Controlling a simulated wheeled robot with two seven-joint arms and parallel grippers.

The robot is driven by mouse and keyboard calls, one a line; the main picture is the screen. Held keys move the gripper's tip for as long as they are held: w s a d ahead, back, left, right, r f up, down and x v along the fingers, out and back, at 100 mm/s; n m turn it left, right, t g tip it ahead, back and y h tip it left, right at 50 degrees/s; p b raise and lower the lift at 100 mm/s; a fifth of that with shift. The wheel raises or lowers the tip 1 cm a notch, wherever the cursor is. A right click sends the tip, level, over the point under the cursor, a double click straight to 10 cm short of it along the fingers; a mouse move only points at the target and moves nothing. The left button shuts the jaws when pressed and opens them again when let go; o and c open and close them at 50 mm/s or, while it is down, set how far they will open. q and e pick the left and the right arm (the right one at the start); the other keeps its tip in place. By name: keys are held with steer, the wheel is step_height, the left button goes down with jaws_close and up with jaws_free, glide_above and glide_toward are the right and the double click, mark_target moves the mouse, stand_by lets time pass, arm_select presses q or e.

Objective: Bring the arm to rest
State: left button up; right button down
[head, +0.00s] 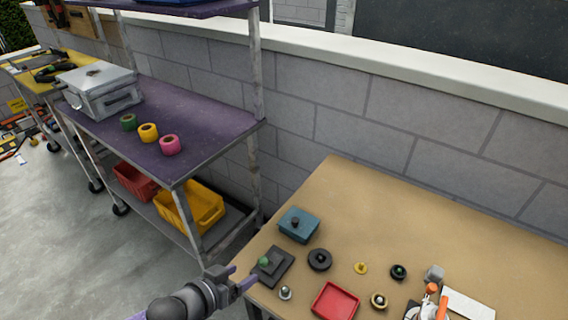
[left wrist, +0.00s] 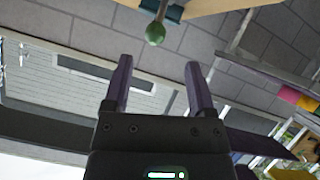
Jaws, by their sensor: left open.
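My left gripper (head: 244,278) is at the left front edge of the tan table (head: 400,225), its purple fingers apart with nothing between them. In the left wrist view the two fingers (left wrist: 158,75) stand open. A green ball-shaped knob (left wrist: 155,33) shows beyond them. In the head view, a dark square plate (head: 275,272) with a green knob lies just right of the fingertips, close to them; I cannot tell if they touch. My right gripper is not in view.
On the table are a teal box (head: 298,225), a black round piece (head: 319,260), a red tray (head: 335,302), small knobbed pieces and a white-and-orange object (head: 428,304). A purple-topped cart (head: 200,118) holds a metal box (head: 100,92) and tape rolls. The table's back is clear.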

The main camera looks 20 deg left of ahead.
arm_select(q)
steer(key=s+a+f+g+y+b, duration=0.1)
steer(key=s+a+f+g+y, duration=0.1)
steer(key=s+f, duration=0.55)
steer(key=s+a+f+g+y+b, duration=0.15)
steer(key=s+f, duration=0.25)
steer(key=f, duration=0.7)
steer(key=s+d+f+g+y, duration=0.1)
steer(key=s+d+f+g, duration=0.1)
steer(key=s, duration=0.8)
steer(key=s+d+f+m+g, duration=0.1)
steer(key=s+f+g, duration=0.4)
steer(key=s, duration=0.6)
step_height(320, 180, down, 2)
steer(key=shift+d+f+y, duration=0.2)
steer(key=shift+d+y, duration=0.15)
